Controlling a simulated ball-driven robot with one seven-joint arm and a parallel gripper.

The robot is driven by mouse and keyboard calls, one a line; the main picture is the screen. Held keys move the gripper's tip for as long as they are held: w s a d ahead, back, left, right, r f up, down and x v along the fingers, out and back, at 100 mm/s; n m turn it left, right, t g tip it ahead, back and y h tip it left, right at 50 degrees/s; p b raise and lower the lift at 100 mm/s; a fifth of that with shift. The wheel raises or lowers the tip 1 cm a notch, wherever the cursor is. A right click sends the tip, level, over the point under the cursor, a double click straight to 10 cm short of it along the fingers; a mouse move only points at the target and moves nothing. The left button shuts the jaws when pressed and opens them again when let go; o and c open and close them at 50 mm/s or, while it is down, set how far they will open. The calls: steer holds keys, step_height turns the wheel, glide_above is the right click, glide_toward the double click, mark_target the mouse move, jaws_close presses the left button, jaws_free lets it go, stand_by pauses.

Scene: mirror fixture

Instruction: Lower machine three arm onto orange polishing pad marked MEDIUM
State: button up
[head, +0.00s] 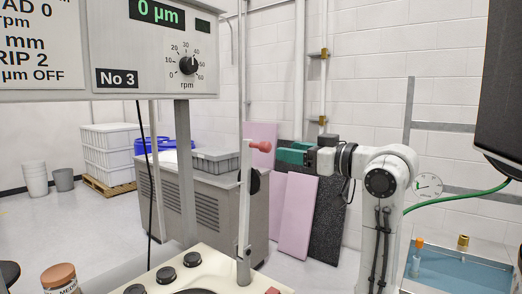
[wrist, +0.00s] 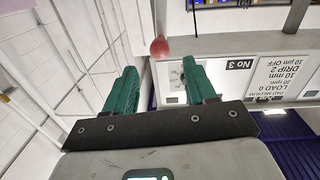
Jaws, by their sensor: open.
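The machine three arm (head: 244,215) stands upright on the cream machine top (head: 215,262), with a red ball handle (head: 262,146) at its upper end. The wrist view shows the red ball (wrist: 159,47) ahead of and between my fingertips. My gripper (head: 281,154) has green fingers, is open and empty, and points left close to the ball. The open fingers also show in the wrist view (wrist: 160,82). The orange polishing pad cannot be made out; only a dark curved edge shows at the bottom of the machine top.
The No 3 panel (head: 117,78) hangs at upper left on a grey post (head: 185,165). A jar with an orange-brown lid (head: 59,274) and a partly cut-off label stands at lower left. A grey cabinet (head: 200,200) and pink slabs (head: 297,215) stand behind. A blue tray (head: 455,272) is at right.

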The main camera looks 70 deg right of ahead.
mark_target(259, 146)
steer(key=p+x, duration=0.1)
steer(key=x, duration=0.9)
steer(key=shift+w+d+p, duration=0.1)
steer(key=shift+w+p, duration=0.25)
steer(key=shift+c, duration=0.4)
